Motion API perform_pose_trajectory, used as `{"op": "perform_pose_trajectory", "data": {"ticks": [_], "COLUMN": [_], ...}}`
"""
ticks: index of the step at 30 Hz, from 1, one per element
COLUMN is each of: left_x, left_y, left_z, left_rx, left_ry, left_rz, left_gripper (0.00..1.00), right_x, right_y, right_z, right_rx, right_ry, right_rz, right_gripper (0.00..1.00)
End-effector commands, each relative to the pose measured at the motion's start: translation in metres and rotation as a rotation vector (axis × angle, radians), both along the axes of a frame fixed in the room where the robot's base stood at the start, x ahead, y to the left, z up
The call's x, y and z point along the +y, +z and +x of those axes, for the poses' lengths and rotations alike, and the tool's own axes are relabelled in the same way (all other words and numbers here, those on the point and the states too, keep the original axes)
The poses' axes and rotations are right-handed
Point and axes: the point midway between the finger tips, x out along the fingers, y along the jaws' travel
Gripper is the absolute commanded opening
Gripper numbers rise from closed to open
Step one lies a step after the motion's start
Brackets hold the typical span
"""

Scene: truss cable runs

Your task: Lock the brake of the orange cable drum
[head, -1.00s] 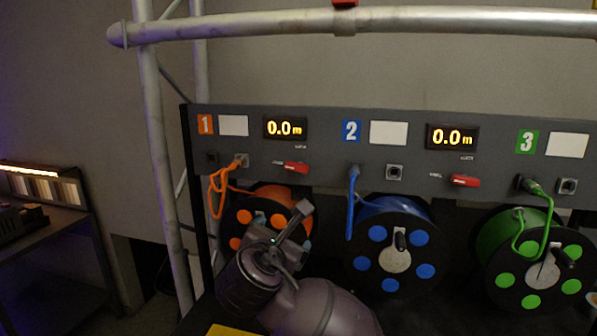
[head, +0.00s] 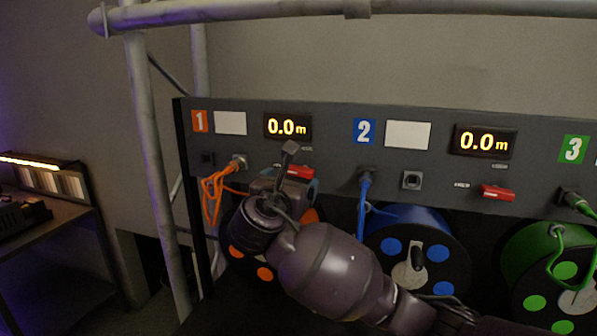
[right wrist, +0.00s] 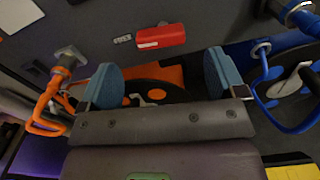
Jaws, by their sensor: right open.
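The orange cable drum (head: 264,274) sits under panel section 1, mostly hidden behind my right arm in the head view. In the right wrist view the drum (right wrist: 170,77) shows between the fingers. A red brake lever (head: 300,172) is on the panel under the left 0.0 m display; it lies roughly level. In the right wrist view this lever (right wrist: 160,36) is ahead of the fingertips, between their lines. My right gripper (right wrist: 160,78) is open and empty, its blue pads apart. In the head view the right gripper (head: 296,168) overlaps the lever; contact cannot be told. My left gripper is not in view.
An orange cable (head: 213,195) hangs from its socket left of the gripper. The blue drum (head: 405,222) and its blue cable (head: 362,200) are just to the right. Another red lever (head: 497,192) sits in section 2. A metal truss post (head: 150,160) stands at the left.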

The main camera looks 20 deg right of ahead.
Motion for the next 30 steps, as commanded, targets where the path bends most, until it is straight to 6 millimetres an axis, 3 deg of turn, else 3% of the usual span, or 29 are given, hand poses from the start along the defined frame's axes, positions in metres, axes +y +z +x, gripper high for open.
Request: {"op": "perform_pose_trajectory", "data": {"ticks": [9,23,30], "left_x": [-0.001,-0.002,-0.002], "left_y": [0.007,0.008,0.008], "left_z": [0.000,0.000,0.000], "left_rx": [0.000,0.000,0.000], "left_ry": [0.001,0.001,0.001], "left_rz": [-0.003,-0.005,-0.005], "left_gripper": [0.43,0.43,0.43], "right_x": [-0.026,-0.031,-0.031], "right_y": [0.001,0.000,0.000], "right_z": [0.037,0.046,0.046], "right_rx": [0.001,0.000,-0.001], "right_ry": [-0.003,-0.001,0.000], "right_rz": [-0.001,0.001,0.001], "right_gripper": [0.89,0.89,0.54]}}
